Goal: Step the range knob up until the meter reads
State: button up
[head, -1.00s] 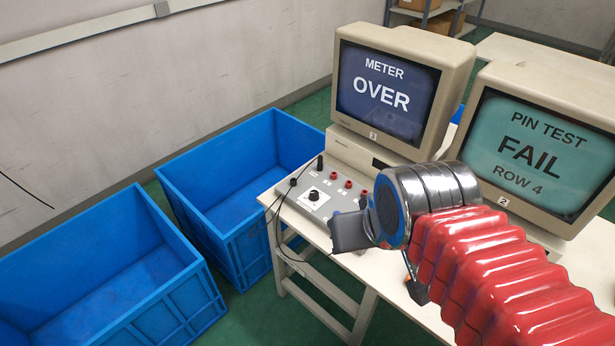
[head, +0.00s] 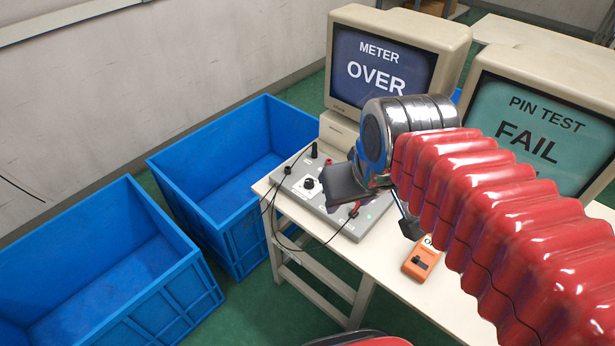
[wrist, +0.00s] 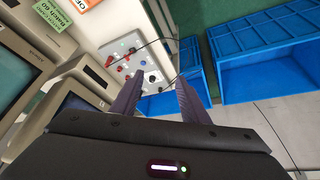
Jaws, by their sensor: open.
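The meter monitor (head: 384,68) stands at the back of the table and reads "METER OVER". In front of it lies a grey control box (head: 320,206) with a black range knob (head: 308,183) on a white plate. The box also shows in the wrist view (wrist: 122,50), ahead of the fingers. My gripper (head: 344,186) is over the right part of the box in the head view, to the right of the knob, and hides some of the box. In the wrist view its two fingers (wrist: 157,96) are apart with nothing between them.
A second monitor (head: 535,130) reads "PIN TEST FAIL". An orange handheld device (head: 421,260) lies on the table (head: 385,262). Two blue crates (head: 100,262) stand on the floor to the left. Black leads (head: 274,225) hang from the box's left side.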

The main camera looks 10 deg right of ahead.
jog(key=w+r+n+g, duration=0.1)
jog(key=w+n, duration=0.1)
jog(key=w, duration=0.8)
jog(key=n+g, duration=0.4)
send_over(308, 180)
notch_tip(308, 180, down, 15)
jog(key=shift+f, duration=0.15)
jog(key=shift+f, duration=0.15)
notch_tip(308, 180, down, 14)
jog(key=shift+r, duration=0.25)
jog(key=shift+c, duration=0.2)
